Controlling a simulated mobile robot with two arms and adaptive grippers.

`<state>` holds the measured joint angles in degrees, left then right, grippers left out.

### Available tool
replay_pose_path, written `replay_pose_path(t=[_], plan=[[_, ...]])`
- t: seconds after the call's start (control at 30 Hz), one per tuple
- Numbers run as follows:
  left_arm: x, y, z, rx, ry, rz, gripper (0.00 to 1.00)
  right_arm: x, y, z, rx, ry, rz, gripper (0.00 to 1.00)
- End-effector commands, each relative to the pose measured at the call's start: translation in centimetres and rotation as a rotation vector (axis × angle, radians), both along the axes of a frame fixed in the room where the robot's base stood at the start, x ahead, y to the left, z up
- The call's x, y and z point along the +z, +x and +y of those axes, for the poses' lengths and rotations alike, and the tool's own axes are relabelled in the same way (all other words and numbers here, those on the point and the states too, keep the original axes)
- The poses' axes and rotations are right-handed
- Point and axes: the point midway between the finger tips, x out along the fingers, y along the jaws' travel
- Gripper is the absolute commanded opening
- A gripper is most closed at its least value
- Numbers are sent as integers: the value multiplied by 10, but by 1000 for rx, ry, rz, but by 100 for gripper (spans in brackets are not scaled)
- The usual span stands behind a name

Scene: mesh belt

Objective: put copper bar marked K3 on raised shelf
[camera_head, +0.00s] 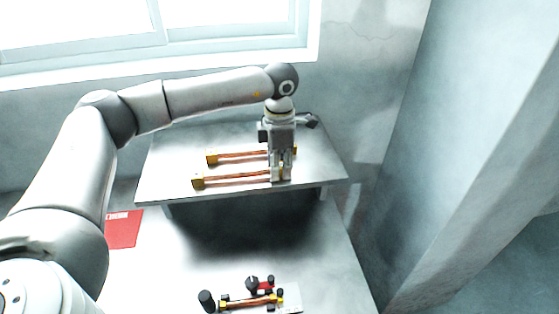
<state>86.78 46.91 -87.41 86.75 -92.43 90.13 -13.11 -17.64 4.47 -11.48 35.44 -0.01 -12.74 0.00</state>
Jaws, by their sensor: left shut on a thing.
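My left gripper (282,172) points down over the raised shelf (165,170) and is shut on the right part of the front copper bar (238,179). This bar has a yellow block at its left end and lies level, at or just above the shelf surface; I cannot tell if it touches. A third copper bar (250,301) is in a small fixture on the lower table. The K3 mark is not readable on any bar. My right gripper is out of view.
The fixture has black knobs (207,301) and a red part. A red card (123,228) lies on the lower table (330,262) at the left. A dark object (311,120) is at the shelf's back right. The shelf is bare at its left and right. Walls stand behind and at right.

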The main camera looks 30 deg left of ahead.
Motion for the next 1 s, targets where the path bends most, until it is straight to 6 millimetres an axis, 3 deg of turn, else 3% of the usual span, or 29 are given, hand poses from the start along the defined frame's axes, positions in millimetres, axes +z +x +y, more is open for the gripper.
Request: replay_pose_path(t=[0.17, 0.2, 0.37, 0.77, 1.0], plan=[[1, 0, 0, 0, 0, -1, 0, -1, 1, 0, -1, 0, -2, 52], [-1, 0, 0, 0, 0, 0, 28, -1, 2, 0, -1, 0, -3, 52], [0, 0, 0, 0, -1, -1, 48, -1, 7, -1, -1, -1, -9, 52], [5, 1, 0, 0, -1, -2, 48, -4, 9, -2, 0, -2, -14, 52], [45, 1, -1, -1, -2, -6, 48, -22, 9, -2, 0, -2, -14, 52]])
